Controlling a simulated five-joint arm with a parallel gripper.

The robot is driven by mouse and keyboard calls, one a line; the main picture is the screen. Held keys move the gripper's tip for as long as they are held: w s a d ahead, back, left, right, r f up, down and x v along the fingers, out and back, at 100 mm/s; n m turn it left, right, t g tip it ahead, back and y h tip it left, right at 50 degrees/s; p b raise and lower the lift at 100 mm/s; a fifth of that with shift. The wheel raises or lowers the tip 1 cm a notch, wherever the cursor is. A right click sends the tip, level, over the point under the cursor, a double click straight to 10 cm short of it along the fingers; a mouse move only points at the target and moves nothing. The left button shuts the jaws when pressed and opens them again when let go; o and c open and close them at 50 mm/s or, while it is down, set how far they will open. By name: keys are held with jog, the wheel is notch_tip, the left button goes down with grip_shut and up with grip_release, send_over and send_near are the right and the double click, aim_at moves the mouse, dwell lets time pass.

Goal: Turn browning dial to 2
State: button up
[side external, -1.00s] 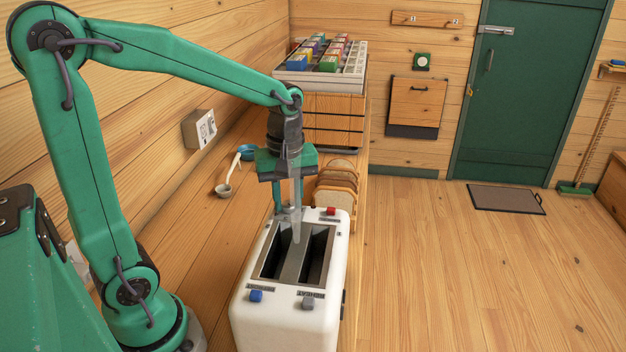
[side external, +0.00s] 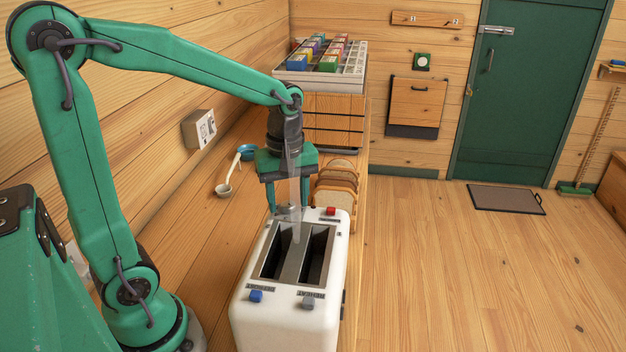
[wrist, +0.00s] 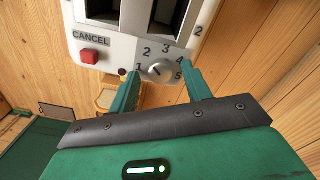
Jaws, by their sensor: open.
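The white toaster (side external: 290,328) stands on the wooden counter and also shows in the wrist view (wrist: 118,50). Its round grey browning dial (wrist: 159,71) shows in the wrist view, ringed by the numbers 1 to 5. I cannot tell for sure which number its pale mark points to. In the side view the dial is hidden. My gripper (side external: 288,208) is at the toaster's far end, pointing down. In the wrist view its open green fingers (wrist: 161,76) lie either side of the dial, with gaps visible and nothing held.
A red CANCEL button (wrist: 89,56) sits left of the dial. Bread slices (side external: 337,184) stand just behind the toaster. A blue button (side external: 256,296) and a grey button (side external: 308,302) are on its near end. A ladle (side external: 224,190) lies on the counter, left of my gripper.

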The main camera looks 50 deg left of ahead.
jog(key=shift+r, duration=3.95)
jog(key=s+m, duration=0.1)
jog(key=m, duration=0.1)
jog(key=m+t, duration=0.5)
jog(key=m, duration=0.5)
send_near(288, 204)
jog(key=s+d, duration=0.3)
jog(key=s, duration=0.1)
jog(key=shift+s+d+f+m+t, duration=0.15)
jog(key=shift+s+f+m, duration=0.1)
jog(key=shift+m, duration=0.4)
jog(key=shift+s+d+f+m+t, duration=0.15)
jog(key=shift+s+f+m, duration=0.15)
jog(key=shift+m, duration=0.35)
